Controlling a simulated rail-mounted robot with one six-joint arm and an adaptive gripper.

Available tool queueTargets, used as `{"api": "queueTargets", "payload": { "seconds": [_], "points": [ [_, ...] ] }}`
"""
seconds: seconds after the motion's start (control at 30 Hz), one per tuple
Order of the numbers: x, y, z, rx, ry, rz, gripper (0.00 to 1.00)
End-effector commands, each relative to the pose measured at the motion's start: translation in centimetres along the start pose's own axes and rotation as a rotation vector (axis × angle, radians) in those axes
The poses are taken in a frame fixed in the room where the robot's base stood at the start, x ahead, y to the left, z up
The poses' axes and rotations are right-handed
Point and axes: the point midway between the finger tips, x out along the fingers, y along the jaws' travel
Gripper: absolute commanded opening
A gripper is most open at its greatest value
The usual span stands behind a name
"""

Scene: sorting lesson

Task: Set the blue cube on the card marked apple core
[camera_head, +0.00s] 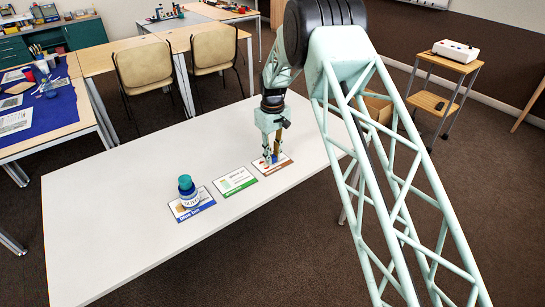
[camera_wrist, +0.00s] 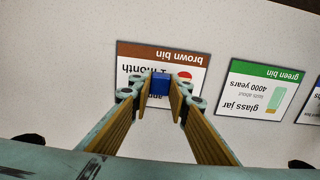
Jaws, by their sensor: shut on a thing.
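The blue cube (camera_wrist: 160,87) is between the fingertips of my gripper (camera_wrist: 160,92) in the wrist view, and the gripper is shut on it. Below it lies a card with a brown band reading "brown bin" (camera_wrist: 184,57). Its other text, partly hidden by the fingers, reads "1 month" and "app...", beside a red picture. In the head view, my gripper (camera_head: 272,158) points down over this card (camera_head: 285,163), rightmost of the row. The cube appears over the card; I cannot tell whether it touches it.
A green bin card reading "glass jar" (camera_wrist: 262,88) lies beside it. On the blue bin card (camera_head: 182,214) stands a blue and white bottle with a teal top (camera_head: 186,185). The white table (camera_head: 110,210) is bare to the left. Chairs (camera_head: 144,66) stand behind.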

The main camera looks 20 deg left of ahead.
Motion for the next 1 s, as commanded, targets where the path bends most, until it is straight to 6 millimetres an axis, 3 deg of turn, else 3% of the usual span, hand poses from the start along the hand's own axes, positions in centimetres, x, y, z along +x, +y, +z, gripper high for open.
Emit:
{"api": "queueTargets", "payload": {
  "seconds": [0.13, 0.17, 0.3, 0.73, 1.0],
  "points": [
    [0.3, 0.0, 0.0, 0.0, 0.0, 0.0, 0.1],
    [0.3, 0.0, 0.0, 0.0, 0.0, 0.0, 0.18],
    [0.3, 0.0, 0.0, 0.0, 0.0, 0.0, 0.3],
    [0.0, 0.0, 0.0, 0.0, 0.0, 0.0, 0.3],
    [-2.1, 0.0, -0.1, 0.0, 0.002, 0.001, 0.3]
  ]
}}
